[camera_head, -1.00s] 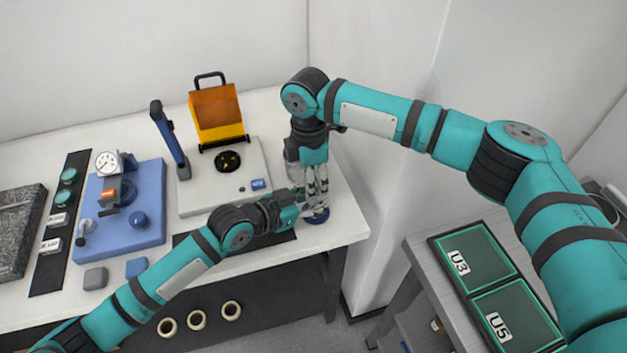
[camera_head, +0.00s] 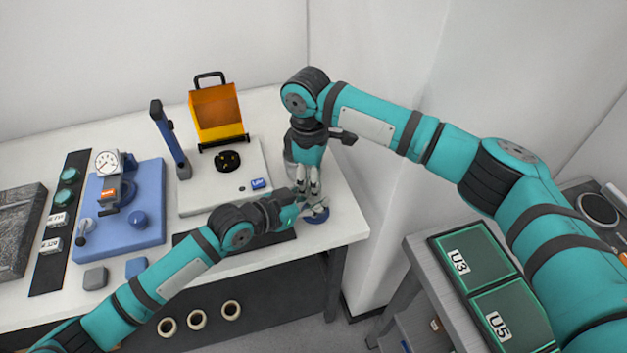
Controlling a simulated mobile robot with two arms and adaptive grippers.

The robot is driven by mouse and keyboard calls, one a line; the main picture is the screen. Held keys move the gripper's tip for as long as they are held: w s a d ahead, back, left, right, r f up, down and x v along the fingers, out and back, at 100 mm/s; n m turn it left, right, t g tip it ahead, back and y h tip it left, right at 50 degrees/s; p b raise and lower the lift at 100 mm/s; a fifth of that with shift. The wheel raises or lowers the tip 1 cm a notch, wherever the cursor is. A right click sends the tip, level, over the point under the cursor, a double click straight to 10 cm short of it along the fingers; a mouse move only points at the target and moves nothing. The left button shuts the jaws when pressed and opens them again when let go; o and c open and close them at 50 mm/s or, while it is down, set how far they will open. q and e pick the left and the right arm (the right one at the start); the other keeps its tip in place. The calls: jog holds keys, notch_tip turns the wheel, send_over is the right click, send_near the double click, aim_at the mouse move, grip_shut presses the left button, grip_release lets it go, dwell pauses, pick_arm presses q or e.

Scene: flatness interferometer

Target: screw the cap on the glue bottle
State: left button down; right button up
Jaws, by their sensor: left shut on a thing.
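My left gripper (camera_head: 314,209) reaches in from the left near the table's front right corner and is shut on what I take to be the glue bottle.
A white instrument base (camera_head: 205,198) with an orange hood (camera_head: 217,113) stands left of the grippers. A blue gauge stand (camera_head: 145,185) is farther left. A dark mat (camera_head: 265,241) lies under the left wrist. Green trays (camera_head: 477,260) sit on the grey side table at right.

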pick_arm(q)
jog(key=shift+s+f, duration=0.1)
jog(key=shift+f, duration=0.05)
pick_arm(e)
jog(key=shift+o, duration=1.4)
jog(key=shift+r, duration=0.1)
jog(key=shift+a+r, duration=0.15)
jog(key=shift+r, duration=2)
jog(key=shift+c, duration=0.3)
notch_tip(320, 180, up, 3)
jog(key=shift+w+r+n, duration=0.15)
jog(key=shift+n, duration=1.05)
jog(key=shift+s+f, duration=0.2)
jog(key=shift+f, duration=3.85)
